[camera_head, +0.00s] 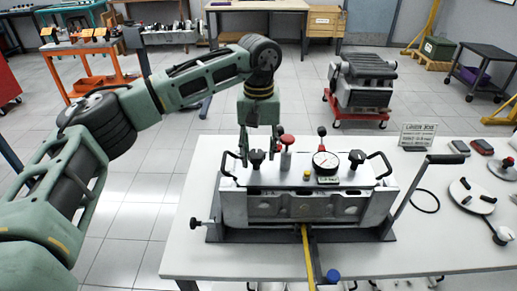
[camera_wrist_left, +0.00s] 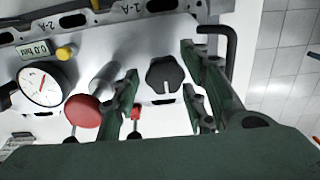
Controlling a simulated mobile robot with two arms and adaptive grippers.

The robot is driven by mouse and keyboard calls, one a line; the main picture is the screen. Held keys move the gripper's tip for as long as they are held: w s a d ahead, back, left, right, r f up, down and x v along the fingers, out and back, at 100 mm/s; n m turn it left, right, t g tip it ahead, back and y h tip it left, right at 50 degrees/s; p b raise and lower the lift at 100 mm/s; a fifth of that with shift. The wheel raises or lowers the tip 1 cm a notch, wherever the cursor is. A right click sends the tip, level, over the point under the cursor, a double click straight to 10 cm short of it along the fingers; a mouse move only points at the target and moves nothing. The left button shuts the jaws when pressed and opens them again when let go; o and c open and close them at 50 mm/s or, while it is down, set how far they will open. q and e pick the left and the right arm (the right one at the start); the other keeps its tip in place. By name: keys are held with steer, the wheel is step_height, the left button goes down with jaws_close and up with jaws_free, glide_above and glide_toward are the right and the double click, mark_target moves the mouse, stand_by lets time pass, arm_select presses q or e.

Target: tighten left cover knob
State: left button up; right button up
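The left cover knob (camera_head: 257,158) is black and lobed, and sits at the left end of the pale cover plate (camera_head: 285,179) on the grey engine part. In the left wrist view the knob (camera_wrist_left: 165,75) has a white line on it and lies between my finger pairs. My left gripper (camera_head: 259,148) points down over the knob, fingers spread; in the left wrist view the gripper (camera_wrist_left: 160,92) is open, and no finger clearly touches the knob. A similar black knob (camera_head: 357,157) is at the cover's right end. My right gripper is not seen.
A red-topped knob (camera_head: 287,140) stands close right of my left gripper. A dial gauge (camera_head: 325,162), a yellow button (camera_head: 307,174) and a black cover handle (camera_head: 227,164) are also near. A lever (camera_head: 446,159) rises at right. The white table (camera_head: 180,255) is bare at front left.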

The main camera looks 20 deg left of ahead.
mark_target(259, 154)
arm_select(q)
step_height(259, 154, up, 12)
stand_by(0.6)
steer(key=shift+f, duration=0.1)
